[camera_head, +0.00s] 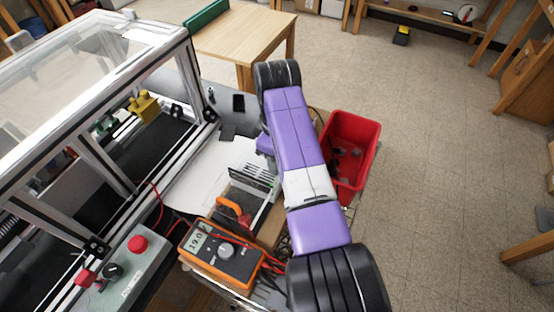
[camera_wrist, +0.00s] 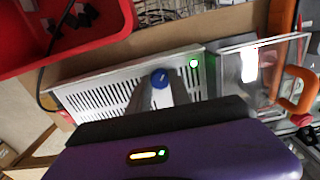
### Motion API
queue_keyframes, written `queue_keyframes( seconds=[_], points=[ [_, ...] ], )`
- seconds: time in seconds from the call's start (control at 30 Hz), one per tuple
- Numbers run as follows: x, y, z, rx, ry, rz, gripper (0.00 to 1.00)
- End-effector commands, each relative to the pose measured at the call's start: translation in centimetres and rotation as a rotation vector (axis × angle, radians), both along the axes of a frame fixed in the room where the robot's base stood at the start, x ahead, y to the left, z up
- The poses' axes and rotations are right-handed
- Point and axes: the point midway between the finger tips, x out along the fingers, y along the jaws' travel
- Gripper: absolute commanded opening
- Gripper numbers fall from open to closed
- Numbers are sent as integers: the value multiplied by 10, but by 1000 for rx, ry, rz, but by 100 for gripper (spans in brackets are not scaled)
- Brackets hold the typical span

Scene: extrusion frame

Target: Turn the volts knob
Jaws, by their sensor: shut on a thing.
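A small blue knob (camera_wrist: 159,77) sits on a pale slotted power supply (camera_wrist: 105,95) in the wrist view. My gripper (camera_wrist: 161,88) has its two grey fingers on either side of the knob and is shut on it. A green light (camera_wrist: 194,63) glows on the unit beside the knob. In the head view the slotted unit (camera_head: 257,177) shows only partly; my arm hides the knob and fingertips. An orange multimeter (camera_head: 220,254) lies in front with a lit display that seems to read about 19.0.
A red bin (camera_head: 368,135) with dark pieces stands right of my arm. A metal-framed enclosure (camera_head: 200,85) and a control box with a red button (camera_head: 137,243) are at left. An orange-handled item (camera_head: 236,210) lies near the multimeter.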

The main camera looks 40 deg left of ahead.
Motion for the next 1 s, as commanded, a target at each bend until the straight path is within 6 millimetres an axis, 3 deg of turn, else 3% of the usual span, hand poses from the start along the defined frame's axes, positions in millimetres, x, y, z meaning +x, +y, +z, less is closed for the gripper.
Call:
queue_keyframes(
  seconds=[0.07,0.1,0.2,0.57,1.0],
  points=[
    [1,1,2,3,-1,0,0],
    [1,1,2,3,-1,0,33],
    [0,1,1,2,-2,-1,47],
    [1,1,5,1,-2,-1,47],
    [1,1,67,4,-2,-1,47]
  ],
)
